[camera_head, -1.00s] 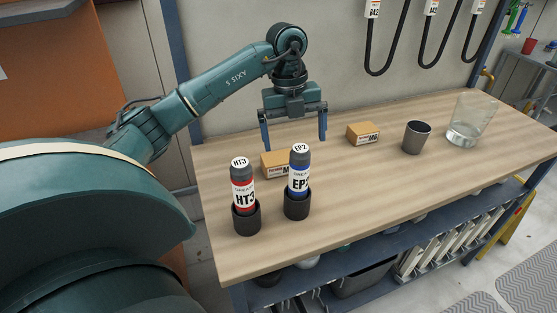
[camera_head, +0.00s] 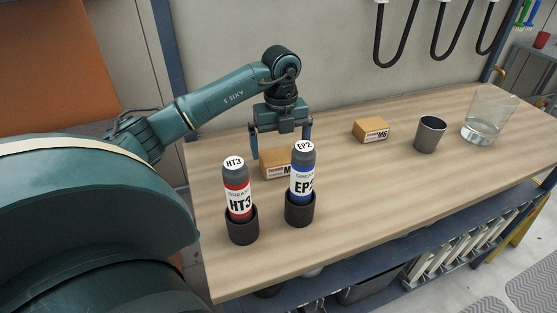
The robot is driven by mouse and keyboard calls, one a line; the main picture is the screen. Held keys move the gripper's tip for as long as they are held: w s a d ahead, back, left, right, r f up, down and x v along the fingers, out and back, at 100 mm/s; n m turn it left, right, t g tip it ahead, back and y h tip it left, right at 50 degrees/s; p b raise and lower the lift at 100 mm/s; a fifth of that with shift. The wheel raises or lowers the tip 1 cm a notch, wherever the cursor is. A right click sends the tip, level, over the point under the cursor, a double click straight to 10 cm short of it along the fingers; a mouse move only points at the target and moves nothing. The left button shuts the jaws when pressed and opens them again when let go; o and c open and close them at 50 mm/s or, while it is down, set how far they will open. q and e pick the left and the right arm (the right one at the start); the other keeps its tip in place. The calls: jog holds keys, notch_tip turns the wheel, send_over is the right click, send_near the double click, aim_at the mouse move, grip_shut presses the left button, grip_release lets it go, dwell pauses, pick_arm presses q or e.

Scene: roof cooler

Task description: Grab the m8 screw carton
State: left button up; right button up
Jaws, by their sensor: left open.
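A small orange-brown carton (camera_head: 270,168) lies on the workbench behind the grease tubes. Its white label shows an "M"; the rest is hidden by the EP2 tube. A second, similar carton (camera_head: 370,130) farther right reads M6. My left gripper (camera_head: 281,147) is open, pointing down at the first carton. One finger hangs by its left end, the other to its right, with its tip near the EP2 tube's top. I cannot tell whether either finger touches the carton. My right gripper is not in view.
The red-labelled HT3 tube (camera_head: 238,197) and blue-labelled EP2 tube (camera_head: 302,180) stand upright in dark holders in front of the carton. A dark grey cup (camera_head: 429,135) and a clear glass container (camera_head: 486,117) stand at the right. The workbench (camera_head: 365,190) is clear at front centre.

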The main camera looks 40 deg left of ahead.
aim_at(278, 156)
pick_arm(q)
jog(key=f, duration=0.5)
jog(key=shift+s+a, duration=0.15)
jog(key=shift+a, duration=0.1)
jog(key=shift+c, duration=0.4)
jog(key=shift+r, duration=0.1)
jog(key=c, duration=1.2)
